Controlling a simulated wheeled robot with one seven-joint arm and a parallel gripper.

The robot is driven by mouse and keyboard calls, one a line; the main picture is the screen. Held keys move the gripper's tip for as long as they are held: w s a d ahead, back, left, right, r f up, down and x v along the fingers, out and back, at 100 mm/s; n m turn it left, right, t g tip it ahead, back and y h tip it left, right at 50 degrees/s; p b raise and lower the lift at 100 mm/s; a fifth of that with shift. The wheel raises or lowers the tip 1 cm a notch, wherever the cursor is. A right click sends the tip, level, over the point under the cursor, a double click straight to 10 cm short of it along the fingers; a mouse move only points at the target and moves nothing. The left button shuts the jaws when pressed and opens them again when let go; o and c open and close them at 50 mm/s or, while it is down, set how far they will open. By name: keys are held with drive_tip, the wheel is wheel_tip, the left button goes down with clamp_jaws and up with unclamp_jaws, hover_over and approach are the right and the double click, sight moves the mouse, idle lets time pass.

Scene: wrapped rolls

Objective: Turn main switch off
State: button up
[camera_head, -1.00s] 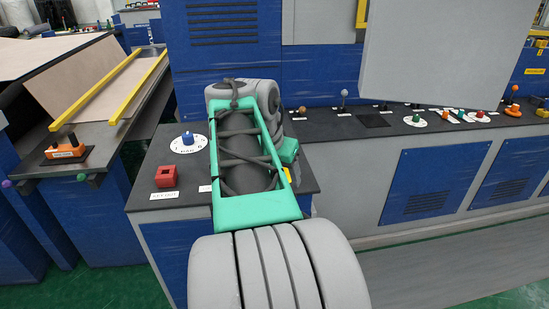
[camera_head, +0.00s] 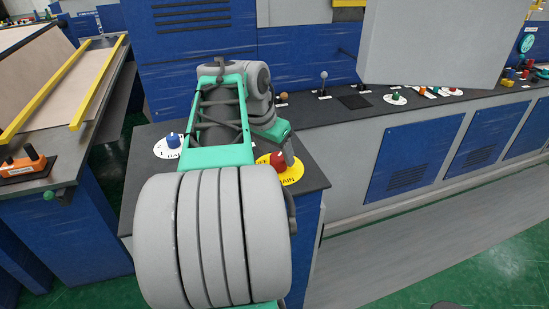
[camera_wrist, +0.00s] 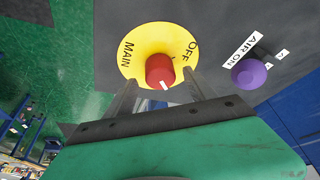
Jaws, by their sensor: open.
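The main switch is a red knob (camera_wrist: 160,69) on a round yellow plate (camera_wrist: 150,38) lettered MAIN and OFF. A short white mark shows on the knob's near edge, away from the word OFF. In the head view the red knob (camera_head: 277,159) and yellow plate (camera_head: 293,174) are partly covered by my arm. My gripper (camera_wrist: 158,82) is open, its two fingers reaching to either side of the knob in the wrist view. I cannot tell whether they touch it. In the head view my gripper (camera_head: 288,152) is right at the switch.
A purple button (camera_wrist: 249,72) labelled AIR ON sits right of the switch in the wrist view. A blue knob (camera_head: 173,140) on a white dial stands left of my arm. A lever (camera_head: 323,82) and several other controls line the dark panel behind.

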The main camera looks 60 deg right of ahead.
drive_tip(key=shift+x, duration=1.45)
drive_tip(key=shift+c, duration=0.6)
drive_tip(key=c, duration=1.3)
